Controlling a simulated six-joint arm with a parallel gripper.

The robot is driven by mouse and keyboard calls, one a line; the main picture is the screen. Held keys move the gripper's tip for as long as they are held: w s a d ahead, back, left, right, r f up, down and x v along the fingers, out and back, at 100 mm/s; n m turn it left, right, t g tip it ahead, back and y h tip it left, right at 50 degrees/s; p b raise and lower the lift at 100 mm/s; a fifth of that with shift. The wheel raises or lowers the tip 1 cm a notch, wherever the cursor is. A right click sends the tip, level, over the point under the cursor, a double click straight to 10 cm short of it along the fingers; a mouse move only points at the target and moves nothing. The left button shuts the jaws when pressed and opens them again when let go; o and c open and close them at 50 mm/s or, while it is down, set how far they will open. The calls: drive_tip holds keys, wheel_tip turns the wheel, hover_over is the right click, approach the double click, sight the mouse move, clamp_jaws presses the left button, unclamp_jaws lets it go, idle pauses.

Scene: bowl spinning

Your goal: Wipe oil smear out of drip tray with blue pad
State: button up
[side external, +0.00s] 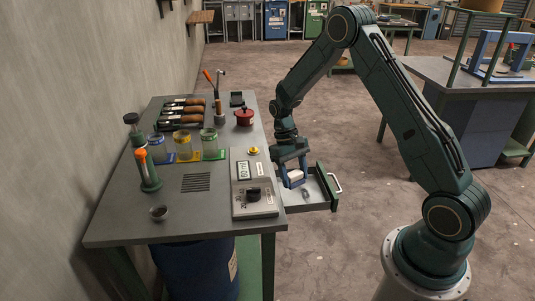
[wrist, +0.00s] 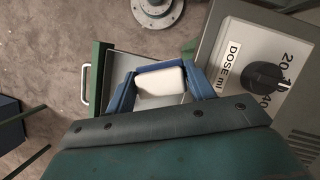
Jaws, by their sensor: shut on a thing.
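The drip tray (side external: 318,190) is a shallow grey drawer with a dark green front and a pale handle, pulled out from the bench's right side. In the wrist view its bare floor (wrist: 117,75) shows left of my gripper. My gripper (side external: 292,178) has blue fingers and points down over the tray. It is shut on a pad (wrist: 160,80), a block with a white upper face; blue shows around it in the side view. I cannot tell whether the pad touches the tray floor. No oil smear can be made out clearly; the pad and fingers hide part of the floor.
The grey dosing box (side external: 253,183) with a dark knob stands on the bench close left of the tray. Open floor lies right of the tray.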

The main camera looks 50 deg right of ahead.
sight(307, 202)
drive_tip(key=s+d+f+m+t+y, duration=0.1)
drive_tip(key=s+d+f+m, duration=0.2)
drive_tip(key=d+f+m, duration=0.1)
drive_tip(key=shift+d+m+y, duration=0.4)
drive_tip(key=shift+d+m, duration=0.2)
drive_tip(key=shift+d, duration=0.1)
drive_tip(key=shift+f, duration=0.1)
drive_tip(key=shift+f, duration=3.4)
drive_tip(key=shift+w+d+f, duration=0.35)
drive_tip(key=shift+w+f, duration=0.05)
drive_tip(key=shift+f, duration=0.15)
drive_tip(key=shift+c, duration=0.2)
drive_tip(key=shift+w+d, duration=3.55)
drive_tip(key=shift+s+a, duration=4)
drive_tip(key=shift+s, duration=0.05)
drive_tip(key=shift+w+r, duration=0.1)
drive_tip(key=shift+r, duration=3.95)
